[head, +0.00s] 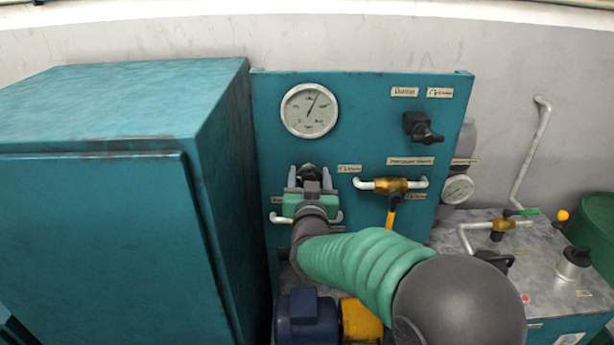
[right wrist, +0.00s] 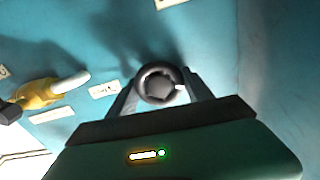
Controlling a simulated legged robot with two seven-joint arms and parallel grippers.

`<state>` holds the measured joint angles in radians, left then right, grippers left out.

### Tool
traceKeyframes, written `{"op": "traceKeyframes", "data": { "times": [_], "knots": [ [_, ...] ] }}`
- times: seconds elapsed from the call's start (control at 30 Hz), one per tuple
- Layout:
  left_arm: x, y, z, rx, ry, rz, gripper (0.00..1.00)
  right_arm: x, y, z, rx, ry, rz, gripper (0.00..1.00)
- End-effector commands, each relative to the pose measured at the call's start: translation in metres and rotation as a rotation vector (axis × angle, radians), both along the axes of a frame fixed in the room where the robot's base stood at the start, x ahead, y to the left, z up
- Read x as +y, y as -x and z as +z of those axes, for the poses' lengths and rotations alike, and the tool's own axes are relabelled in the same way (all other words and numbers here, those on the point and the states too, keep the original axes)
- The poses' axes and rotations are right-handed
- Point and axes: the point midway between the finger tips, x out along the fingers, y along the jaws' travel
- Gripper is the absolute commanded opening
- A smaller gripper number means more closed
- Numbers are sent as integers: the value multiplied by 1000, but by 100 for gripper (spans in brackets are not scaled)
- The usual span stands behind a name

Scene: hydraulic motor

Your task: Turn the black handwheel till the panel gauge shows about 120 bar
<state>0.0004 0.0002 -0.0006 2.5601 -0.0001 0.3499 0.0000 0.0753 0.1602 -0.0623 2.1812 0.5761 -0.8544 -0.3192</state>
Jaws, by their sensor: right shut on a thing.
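The black handwheel (head: 308,170) is on the teal panel (head: 360,110) below the round white panel gauge (head: 310,110). The gauge needle points up and slightly right; its numbers are too small to read. My right gripper (head: 309,176) reaches the wheel from below and is shut on it, one finger on each side. In the right wrist view the wheel (right wrist: 150,70) shows as a dark ring with a grey hub between the two fingers (right wrist: 158,88). The lower part of the wheel's mount is hidden behind my gripper. My left gripper is not in view.
A brass valve (head: 391,185) with a yellow handle is right of the wheel. A black knob (head: 422,128) sits higher on the panel. A teal cabinet (head: 100,220) stands close on the left. A blue motor (head: 306,318) is below, and a smaller gauge (head: 457,189) is at right.

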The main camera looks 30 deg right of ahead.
Motion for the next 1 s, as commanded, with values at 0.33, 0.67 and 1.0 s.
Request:
{"op": "traceKeyframes", "data": {
  "times": [0.33, 0.67, 1.0],
  "knots": [
    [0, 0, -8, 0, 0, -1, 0, 5, -2, -4, -14, -25, 11, 18],
    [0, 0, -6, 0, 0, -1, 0, 5, -2, -1, -20, -38, 12, 69],
    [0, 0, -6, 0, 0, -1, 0, 4, -1, 0, -22, -37, 11, 81]
  ]
}}
